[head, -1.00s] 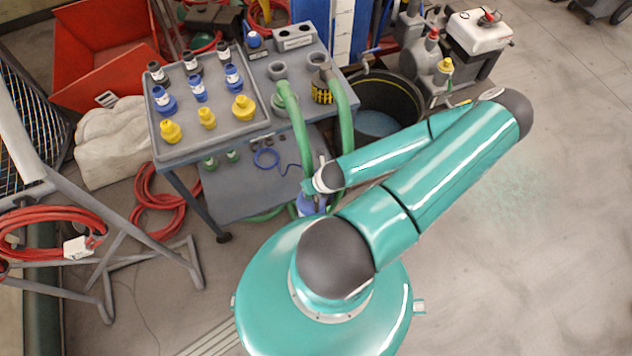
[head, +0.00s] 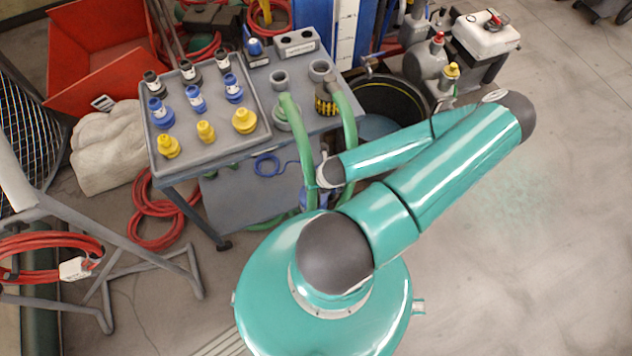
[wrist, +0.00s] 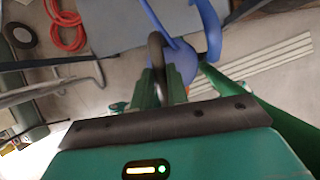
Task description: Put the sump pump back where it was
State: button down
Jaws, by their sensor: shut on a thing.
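The sump pump is blue with a dark looped handle. In the wrist view its blue body (wrist: 184,62) is just beyond my fingers, with a blue hose or cord curving up from it. My gripper (wrist: 163,82) is shut on the dark handle. In the head view a small blue part of the pump (head: 312,199) shows below my wrist, beside the green hoses at the cart's front. My arm and the hoses hide most of it and my fingers there. I cannot tell whether the pump touches anything beneath it.
The cart's lower shelf (head: 235,197) has a blue cord coil (head: 267,165) and bare room at left. Green hoses (head: 302,150) hang down near my wrist. A grey tray (head: 207,117) holds several fittings on top. A black tub (head: 417,94) of water stands behind right.

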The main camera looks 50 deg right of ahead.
jog(key=w+d+f, duration=0.6)
jog(key=d+f, duration=0.5)
jog(key=f, duration=0.1)
jog(key=shift+f, duration=0.15)
jog(key=c, duration=1.4)
grip_release()
jog(key=shift+s, duration=0.15)
jog(key=shift+o, duration=0.2)
jog(key=v, duration=0.7)
jog(key=shift+r, duration=0.2)
jog(key=shift+s, duration=0.15)
